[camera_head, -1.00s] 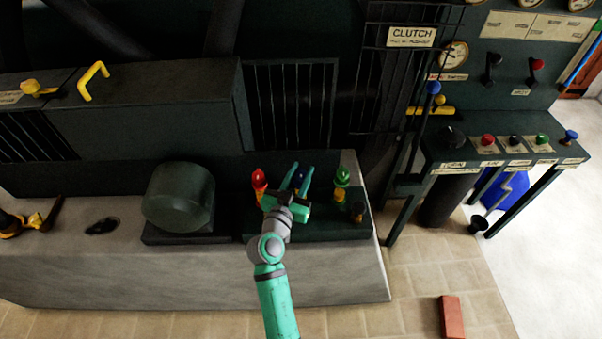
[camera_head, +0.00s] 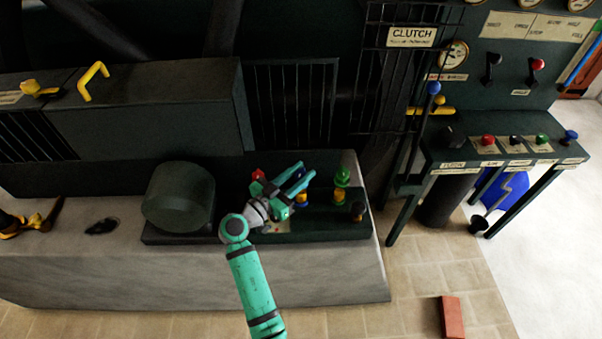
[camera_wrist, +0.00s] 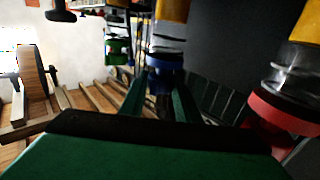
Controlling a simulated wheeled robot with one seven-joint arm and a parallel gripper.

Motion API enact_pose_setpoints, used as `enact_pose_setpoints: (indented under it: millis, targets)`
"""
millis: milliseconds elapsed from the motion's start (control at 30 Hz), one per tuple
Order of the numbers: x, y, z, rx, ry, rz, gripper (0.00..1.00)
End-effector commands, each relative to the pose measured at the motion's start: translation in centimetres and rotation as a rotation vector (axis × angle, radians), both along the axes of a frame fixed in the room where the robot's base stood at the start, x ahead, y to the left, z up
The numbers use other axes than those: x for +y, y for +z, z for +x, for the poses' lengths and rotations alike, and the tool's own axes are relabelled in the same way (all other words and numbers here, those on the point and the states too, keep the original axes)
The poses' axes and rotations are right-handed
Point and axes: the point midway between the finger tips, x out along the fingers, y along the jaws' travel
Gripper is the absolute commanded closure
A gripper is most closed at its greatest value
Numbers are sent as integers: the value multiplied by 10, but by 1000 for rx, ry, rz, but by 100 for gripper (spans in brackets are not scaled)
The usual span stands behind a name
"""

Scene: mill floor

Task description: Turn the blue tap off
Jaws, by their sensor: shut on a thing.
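The blue tap shows in the wrist view (camera_wrist: 165,65) as a blue knob under a clear neck and yellow body, between my two fingers. In the head view only a bit of its blue (camera_head: 299,174) shows between the fingers, with a yellow base below. My gripper (camera_head: 303,177) reaches in from the lower left, tilted to the upper right, and is shut on the blue tap. The red tap (camera_head: 258,175) stands to the left, partly behind my gripper; it is close on the right in the wrist view (camera_wrist: 285,112). The green tap (camera_head: 342,177) stands to the right.
The taps stand on a dark base (camera_head: 325,228) on a stone plinth (camera_head: 200,270). A dark drum (camera_head: 180,196) is left of them. A small dark-topped fitting (camera_head: 357,211) is at the base's right. A control desk (camera_head: 470,150) stands further right.

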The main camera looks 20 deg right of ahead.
Motion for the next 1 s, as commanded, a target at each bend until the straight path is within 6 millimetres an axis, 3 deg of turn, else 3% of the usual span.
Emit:
enact_pose_setpoints:
  millis: [233,267,300,333,667,1000]
  targets:
    - [-1,-1,-1,2,-2,0,93]
    - [-1,-1,-1,2,-2,0,64]
    - [-1,-1,-1,2,-2,0,54]
    - [-1,-1,-1,2,-1,0,53]
    - [2,-1,-1,1,1,0,53]
    - [47,-1,-26,2,4,0,53]
